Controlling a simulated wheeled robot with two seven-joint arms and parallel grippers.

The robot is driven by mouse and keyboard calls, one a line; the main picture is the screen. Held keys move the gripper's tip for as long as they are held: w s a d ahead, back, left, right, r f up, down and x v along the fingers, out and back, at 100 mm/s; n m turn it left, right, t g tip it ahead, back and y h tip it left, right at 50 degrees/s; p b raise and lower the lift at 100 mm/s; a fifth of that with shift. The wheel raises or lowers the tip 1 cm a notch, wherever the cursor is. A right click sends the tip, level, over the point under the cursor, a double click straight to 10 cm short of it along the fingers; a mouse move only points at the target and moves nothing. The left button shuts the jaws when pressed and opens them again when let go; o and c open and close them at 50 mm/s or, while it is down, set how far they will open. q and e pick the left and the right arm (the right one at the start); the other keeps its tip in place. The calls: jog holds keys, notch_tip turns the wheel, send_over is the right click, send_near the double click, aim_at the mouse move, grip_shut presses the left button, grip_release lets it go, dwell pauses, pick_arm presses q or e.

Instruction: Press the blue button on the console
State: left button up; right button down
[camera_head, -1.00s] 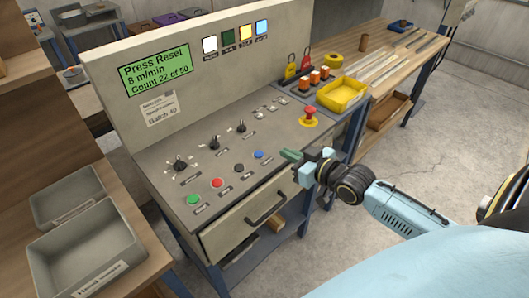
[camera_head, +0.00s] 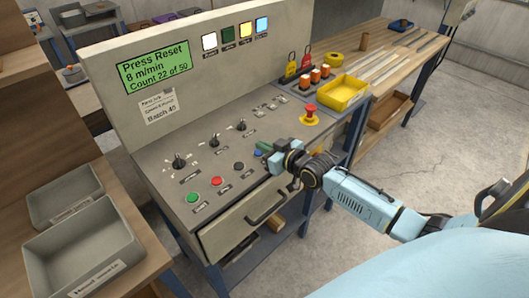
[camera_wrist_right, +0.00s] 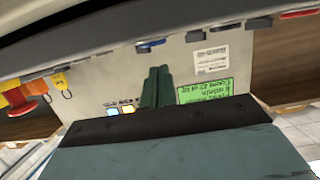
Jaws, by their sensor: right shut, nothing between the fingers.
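The console (camera_head: 150,178) has a sloped panel with a row of round buttons near its front edge: green, red, dark and blue. The blue button (camera_head: 258,153) is the rightmost of the row, partly covered by my right gripper in the head view. My right gripper (camera_head: 264,148) is shut and empty, its green fingertips beside the blue button and seemingly just above the panel. Whether they touch it cannot be told. In the right wrist view the shut fingers (camera_wrist_right: 157,85) point at the console, with a bluish button (camera_wrist_right: 150,45) close by. My left gripper is out of view.
The green screen (camera_head: 153,64) reads "Press Reset". A red mushroom button (camera_head: 310,113) and a yellow bin (camera_head: 343,93) are on the right. Black knobs (camera_head: 214,141) sit behind the buttons. Grey trays (camera_head: 85,249) lie at the left.

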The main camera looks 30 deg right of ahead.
jog(key=shift+f, duration=0.85)
